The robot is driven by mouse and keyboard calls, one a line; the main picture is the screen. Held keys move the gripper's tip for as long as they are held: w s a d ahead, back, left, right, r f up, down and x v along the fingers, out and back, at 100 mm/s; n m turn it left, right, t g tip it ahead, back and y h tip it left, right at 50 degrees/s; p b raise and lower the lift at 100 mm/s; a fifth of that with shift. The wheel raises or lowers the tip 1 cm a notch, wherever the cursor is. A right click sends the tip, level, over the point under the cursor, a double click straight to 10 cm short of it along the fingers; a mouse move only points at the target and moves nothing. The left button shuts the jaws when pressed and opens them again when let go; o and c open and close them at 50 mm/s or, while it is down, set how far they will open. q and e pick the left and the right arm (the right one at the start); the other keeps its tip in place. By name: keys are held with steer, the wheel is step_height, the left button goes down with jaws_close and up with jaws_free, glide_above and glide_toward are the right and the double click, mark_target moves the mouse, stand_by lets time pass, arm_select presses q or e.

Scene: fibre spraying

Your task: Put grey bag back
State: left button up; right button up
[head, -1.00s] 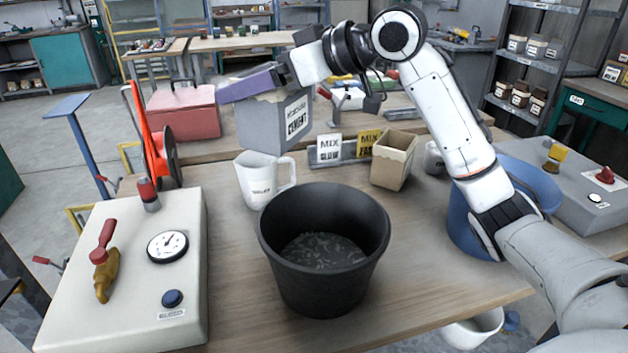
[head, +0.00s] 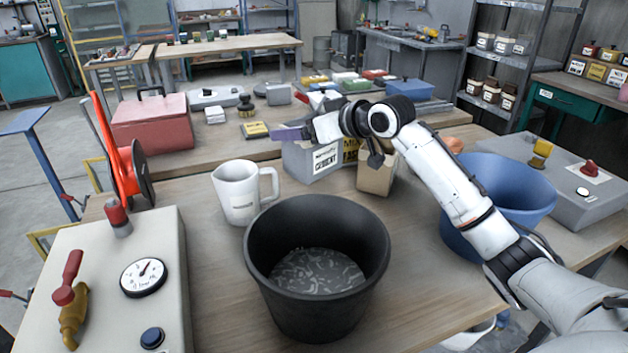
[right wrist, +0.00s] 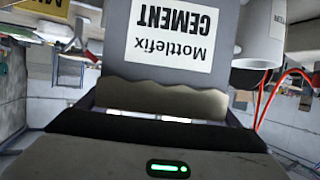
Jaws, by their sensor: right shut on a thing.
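The grey bag (head: 311,160), labelled "Mottlefix CEMENT", is upright at the back of the near table, between the white jug and a tan bag. My right gripper (head: 291,134) is at its top edge and shut on it. In the right wrist view the grey bag (right wrist: 165,60) fills the upper middle, its crumpled top edge (right wrist: 160,98) between the jaws. The bag's base appears at table level, but I cannot tell whether it fully rests there. My left gripper is not in view.
The white jug (head: 240,192) stands just left of the bag. The tan bag (head: 376,175) is close on its right, partly behind my arm. A black bucket (head: 318,270) with grey fibres stands in front. A blue bucket (head: 510,190) and a grey box (head: 590,195) are at right.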

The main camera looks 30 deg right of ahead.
mark_target(326, 158)
step_height(326, 158, down, 8)
steer(key=shift+r, duration=0.1)
stand_by(0.4)
steer(key=o, duration=1.3)
steer(key=shift+f, duration=0.2)
steer(key=shift+r, duration=0.15)
steer(key=shift+s+d+r, duration=0.1)
steer(key=shift+s, duration=0.1)
steer(key=v, duration=1)
steer(key=shift+s+b, duration=0.3)
steer(key=shift+b, duration=0.1)
steer(key=shift+s+r, duration=0.35)
steer(key=shift+s, duration=0.1)
